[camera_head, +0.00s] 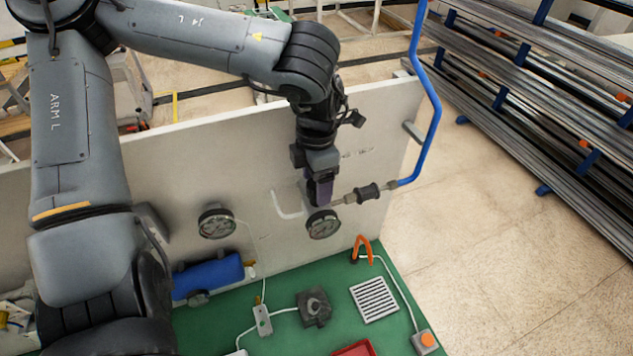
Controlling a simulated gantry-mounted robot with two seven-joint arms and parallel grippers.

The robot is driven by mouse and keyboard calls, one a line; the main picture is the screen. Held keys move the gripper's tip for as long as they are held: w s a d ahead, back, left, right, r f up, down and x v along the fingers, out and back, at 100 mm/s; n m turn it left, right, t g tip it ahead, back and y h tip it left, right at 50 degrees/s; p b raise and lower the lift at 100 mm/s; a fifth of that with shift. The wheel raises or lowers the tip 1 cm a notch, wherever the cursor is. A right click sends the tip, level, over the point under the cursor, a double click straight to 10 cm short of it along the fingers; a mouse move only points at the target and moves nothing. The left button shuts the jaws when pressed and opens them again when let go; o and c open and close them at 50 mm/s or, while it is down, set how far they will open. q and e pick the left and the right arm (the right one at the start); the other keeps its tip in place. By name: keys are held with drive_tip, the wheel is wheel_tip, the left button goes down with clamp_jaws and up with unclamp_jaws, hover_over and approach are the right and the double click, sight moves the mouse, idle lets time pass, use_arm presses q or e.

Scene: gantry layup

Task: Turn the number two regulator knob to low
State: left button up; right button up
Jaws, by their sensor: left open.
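My left arm comes in from the upper left and reaches down to the pale upright panel (235,165). My left gripper (320,198) is open at the panel, pointing down just above the right round gauge (323,226). In the picture its fingers overlap the top of that gauge; I cannot tell whether they touch anything. A second round gauge (216,223) is on the panel to the left. No number two label or low mark is readable, and a regulator knob by the gripper may be hidden behind the fingers. My right gripper is not in view.
A blue hose (437,105) ends at a dark fitting (367,194) right beside the gripper.

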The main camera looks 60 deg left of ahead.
use_arm(q)
wheel_tip(320, 180, up, 8)
drive_tip(key=shift+r, duration=0.95)
